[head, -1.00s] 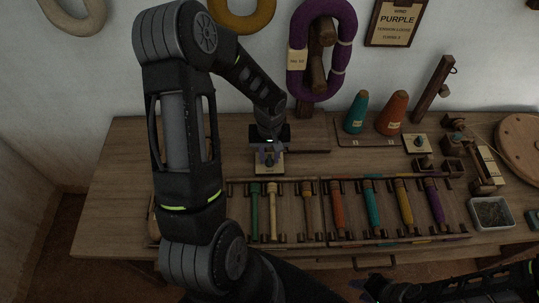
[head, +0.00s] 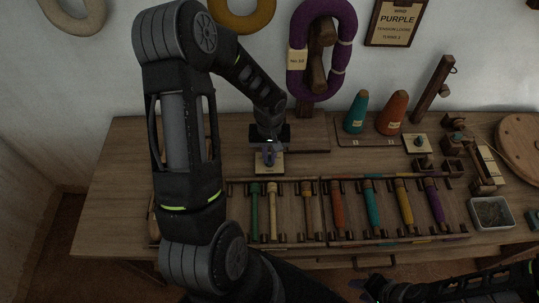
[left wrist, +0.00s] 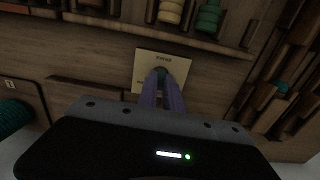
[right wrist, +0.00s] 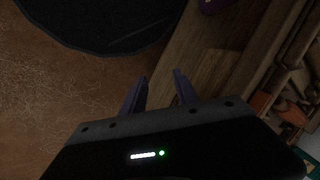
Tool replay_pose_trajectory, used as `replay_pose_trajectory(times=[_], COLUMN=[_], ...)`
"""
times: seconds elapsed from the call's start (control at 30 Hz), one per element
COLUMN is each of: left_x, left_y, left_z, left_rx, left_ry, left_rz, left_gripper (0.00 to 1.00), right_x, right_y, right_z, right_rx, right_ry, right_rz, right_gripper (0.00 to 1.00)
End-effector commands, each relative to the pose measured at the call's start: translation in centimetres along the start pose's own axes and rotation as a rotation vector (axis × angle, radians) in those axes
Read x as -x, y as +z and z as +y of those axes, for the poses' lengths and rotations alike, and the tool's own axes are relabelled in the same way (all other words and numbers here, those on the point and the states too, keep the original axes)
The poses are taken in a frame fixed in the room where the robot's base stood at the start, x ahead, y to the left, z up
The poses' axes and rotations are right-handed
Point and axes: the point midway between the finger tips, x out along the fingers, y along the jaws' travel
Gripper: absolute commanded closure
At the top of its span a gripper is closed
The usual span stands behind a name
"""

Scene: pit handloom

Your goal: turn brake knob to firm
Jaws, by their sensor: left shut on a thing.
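A small dark knob (left wrist: 161,72) stands on a cream plate (left wrist: 180,64) on the loom table. The plate's lettering is too small to read. The plate also shows in the head view (head: 270,169). My left gripper (head: 269,157) reaches down over the plate, its purple fingers shut on the knob, which they mostly hide. In the left wrist view the fingertips (left wrist: 162,80) sit on either side of it. I cannot tell the knob's setting. My right gripper (right wrist: 160,80) is open and empty, low near the table's front edge.
Rows of coloured bobbins (head: 338,208) lie just in front of the plate. A second cream plate with a dark knob (head: 417,143) is further right, near teal and orange cones (head: 392,113). A purple yarn hank (head: 345,45) and a card (head: 396,22) reading PURPLE hang behind.

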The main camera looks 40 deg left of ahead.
Motion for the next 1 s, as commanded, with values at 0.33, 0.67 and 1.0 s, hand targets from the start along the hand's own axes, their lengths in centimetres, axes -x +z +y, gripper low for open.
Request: replay_pose_trajectory(times=[0.33,0.67,1.0], left_x=[-0.03,-0.01,0.04], left_y=[-0.04,-0.02,-0.03], left_z=[-0.03,0.02,-0.02], left_rx=[-0.164,-0.454,-0.769], left_ry=[0.0,0.0,0.0], left_rz=[0.001,0.001,0.001], left_gripper=[1.0,1.0,1.0], right_x=[-0.38,-0.71,-0.73], right_y=[0.0,-0.01,-0.01], right_z=[0.15,0.28,0.28], right_rx=[0.0,0.0,0.0], right_ry=[0.0,0.0,0.0], right_rz=[0.0,0.001,0.001], right_gripper=[0.64,0.64,0.64])
